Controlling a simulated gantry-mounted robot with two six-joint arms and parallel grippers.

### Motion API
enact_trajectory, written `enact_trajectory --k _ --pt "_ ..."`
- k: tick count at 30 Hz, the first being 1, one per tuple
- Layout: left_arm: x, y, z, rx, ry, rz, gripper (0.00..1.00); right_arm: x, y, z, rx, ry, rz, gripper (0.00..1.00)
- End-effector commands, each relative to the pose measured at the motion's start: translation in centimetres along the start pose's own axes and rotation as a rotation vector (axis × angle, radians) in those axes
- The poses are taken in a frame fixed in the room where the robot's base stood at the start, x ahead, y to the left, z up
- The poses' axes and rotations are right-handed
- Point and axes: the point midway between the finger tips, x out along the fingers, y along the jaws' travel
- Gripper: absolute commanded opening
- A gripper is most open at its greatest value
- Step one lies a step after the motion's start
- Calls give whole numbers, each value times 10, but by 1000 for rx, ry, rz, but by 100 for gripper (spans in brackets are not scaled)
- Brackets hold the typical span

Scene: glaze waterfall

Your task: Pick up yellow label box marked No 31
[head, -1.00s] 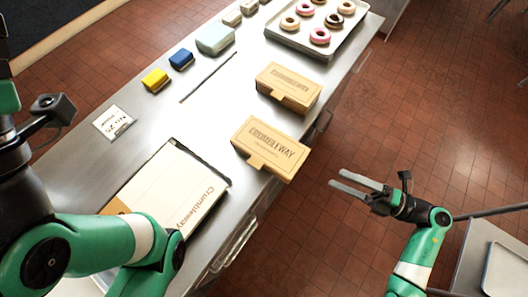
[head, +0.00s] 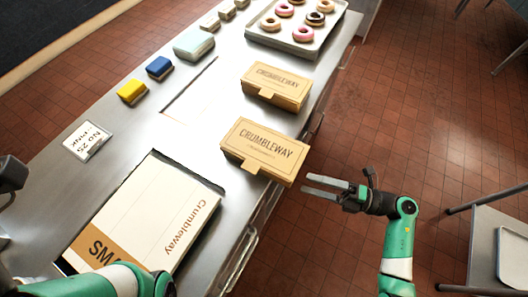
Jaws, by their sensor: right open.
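A small yellow box (head: 132,92) sits on the steel counter at the upper left, beside a blue box (head: 159,67). No number can be read on the yellow box. A white card (head: 87,142) reading "No 25" and "PINK" lies nearer on the counter's left side. My right gripper (head: 305,187) is open and empty, its fingers pointing left beside the counter's right edge, close to the nearer Crumbleway carton (head: 265,147). It is far from the yellow box. My left arm shows at the bottom left, but its gripper fingers are not visible.
A flat Crumbleway box (head: 140,215) covers the near counter. A second carton (head: 277,84) stands behind the first. A tray (head: 328,45) of doughnuts is at the back right.

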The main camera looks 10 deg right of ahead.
Motion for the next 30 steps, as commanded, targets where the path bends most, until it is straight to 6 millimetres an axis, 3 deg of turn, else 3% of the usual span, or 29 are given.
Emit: enact_trajectory --k 3,10,18,26,30 --pt "-2 0 2 0 0 0 100 17 -1 -1 -1 3 0 100" --pt "-3 0 2 0 0 0 100 27 1 -1 -2 2 0 100" --pt "-8 0 8 0 0 0 100 68 5 -2 -1 2 0 100" --pt "-8 0 7 0 0 0 100 72 6 -1 0 -1 0 100" --pt "-8 0 7 0 0 0 100 72 6 -1 0 -1 0 75"
